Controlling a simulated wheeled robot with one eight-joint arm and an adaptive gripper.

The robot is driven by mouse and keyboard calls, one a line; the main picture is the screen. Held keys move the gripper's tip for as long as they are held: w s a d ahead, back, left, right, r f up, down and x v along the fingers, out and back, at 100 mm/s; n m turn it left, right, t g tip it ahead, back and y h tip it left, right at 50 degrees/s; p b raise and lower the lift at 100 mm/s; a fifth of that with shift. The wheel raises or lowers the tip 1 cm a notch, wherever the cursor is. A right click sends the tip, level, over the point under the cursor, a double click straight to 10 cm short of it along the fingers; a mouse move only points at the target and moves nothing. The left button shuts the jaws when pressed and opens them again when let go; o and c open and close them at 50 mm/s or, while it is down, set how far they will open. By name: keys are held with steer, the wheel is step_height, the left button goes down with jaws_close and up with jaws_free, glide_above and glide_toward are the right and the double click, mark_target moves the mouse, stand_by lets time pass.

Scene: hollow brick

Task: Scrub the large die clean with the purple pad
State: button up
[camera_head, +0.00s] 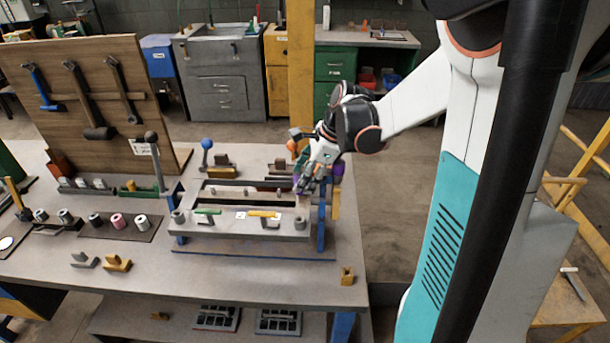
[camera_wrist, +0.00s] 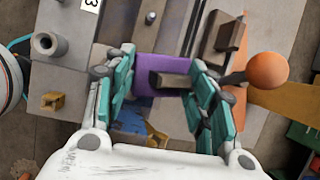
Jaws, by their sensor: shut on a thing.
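My gripper (camera_head: 308,180) is at the right end of a long grey slotted metal block (camera_head: 285,229) on the bench, which I take to be the large die. In the wrist view my gripper (camera_wrist: 163,62) has its teal fingers on both sides of the purple pad (camera_wrist: 158,66), shut on it. A brown-grey bar (camera_wrist: 174,80) lies across the pad's front side. Purple also shows beside my fingers in the head view. Whether the pad touches the die cannot be told; my fingers hide the spot.
An orange ball knob (camera_wrist: 267,70) stands close to my right finger. A blue ball lever (camera_head: 207,144) is behind the die. The tool board (camera_head: 90,90) stands at the left, with several small cylinders before it. The bench front (camera_head: 225,285) is mostly bare.

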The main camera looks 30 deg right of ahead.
steer(key=shift+s+a+f, duration=0.15)
steer(key=shift+s+a, duration=0.05)
steer(key=shift+s, duration=0.05)
steer(key=shift+c, duration=0.6)
steer(key=shift+s+a+f+p, duration=0.1)
steer(key=shift+s+a, duration=0.5)
steer(key=shift+s, duration=0.3)
steer(key=shift+s+a+r+p, duration=0.1)
steer(key=shift+s+a, duration=0.5)
steer(key=shift+s, duration=0.25)
steer(key=shift+s+a+f+p, duration=0.1)
steer(key=shift+s+a, duration=0.5)
steer(key=shift+s, duration=0.3)
steer(key=shift+r+p, duration=2.4)
steer(key=shift+r, duration=0.65)
steer(key=shift+r+p, duration=1.2)
steer(key=shift+r, duration=0.35)
steer(key=shift+c, duration=0.2)
steer(key=shift+f, duration=0.1)
